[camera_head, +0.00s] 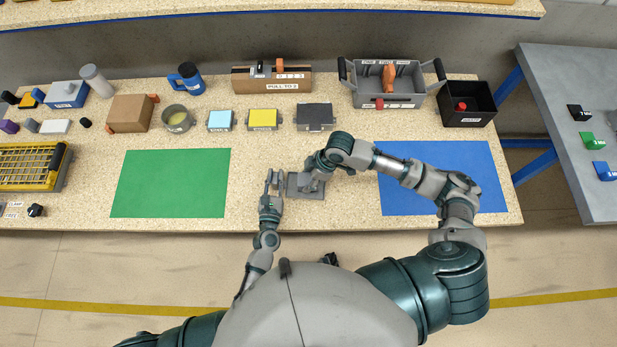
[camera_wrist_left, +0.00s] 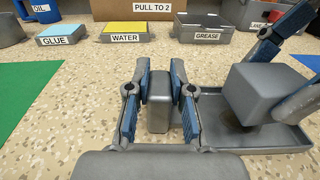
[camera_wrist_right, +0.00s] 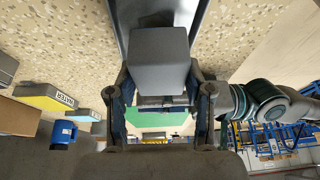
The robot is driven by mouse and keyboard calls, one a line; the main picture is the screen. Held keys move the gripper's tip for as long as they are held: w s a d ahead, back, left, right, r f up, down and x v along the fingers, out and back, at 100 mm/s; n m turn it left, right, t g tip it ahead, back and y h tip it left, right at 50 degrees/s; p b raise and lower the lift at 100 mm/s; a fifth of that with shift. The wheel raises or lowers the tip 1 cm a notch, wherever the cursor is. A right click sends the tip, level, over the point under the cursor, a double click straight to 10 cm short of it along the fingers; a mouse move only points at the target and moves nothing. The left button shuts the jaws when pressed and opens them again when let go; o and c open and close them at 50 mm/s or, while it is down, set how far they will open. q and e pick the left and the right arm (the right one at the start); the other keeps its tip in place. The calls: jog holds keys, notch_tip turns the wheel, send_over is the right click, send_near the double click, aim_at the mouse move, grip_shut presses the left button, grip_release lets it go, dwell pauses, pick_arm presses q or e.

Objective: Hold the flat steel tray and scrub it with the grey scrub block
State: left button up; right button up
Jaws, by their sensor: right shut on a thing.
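The flat steel tray (camera_head: 315,194) lies near the table's front edge between my two grippers; it also shows in the left wrist view (camera_wrist_left: 270,140). The grey scrub block (camera_wrist_left: 255,88) is over the tray, with its underside at or very near the tray floor. My right gripper (camera_head: 313,172) is shut on the block, which fills the right wrist view (camera_wrist_right: 160,60). My left gripper (camera_head: 274,183) is at the tray's left end. Its fingers (camera_wrist_left: 157,95) straddle a grey upright grip (camera_wrist_left: 158,105); whether they press on it is unclear.
Glue (camera_head: 220,121), water (camera_head: 263,119) and grease (camera_head: 315,117) boxes stand behind the tray. A green mat (camera_head: 170,185) lies left and a blue mat (camera_head: 445,180) right, under my right arm. A grey caddy (camera_head: 410,85) and black bin (camera_head: 485,100) stand at the back right.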

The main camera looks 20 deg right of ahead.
pick_arm(q)
jog(key=o, duration=0.4)
jog(key=shift+o, duration=0.5)
jog(key=shift+a, duration=0.15)
pick_arm(e)
jog(key=shift+a, duration=0.2)
pick_arm(q)
jog(key=shift+s, duration=0.1)
jog(key=shift+v, duration=0.8)
pick_arm(e)
jog(key=shift+d, duration=0.1)
pick_arm(q)
jog(key=shift+x, duration=0.95)
pick_arm(e)
jog(key=shift+f, duration=0.25)
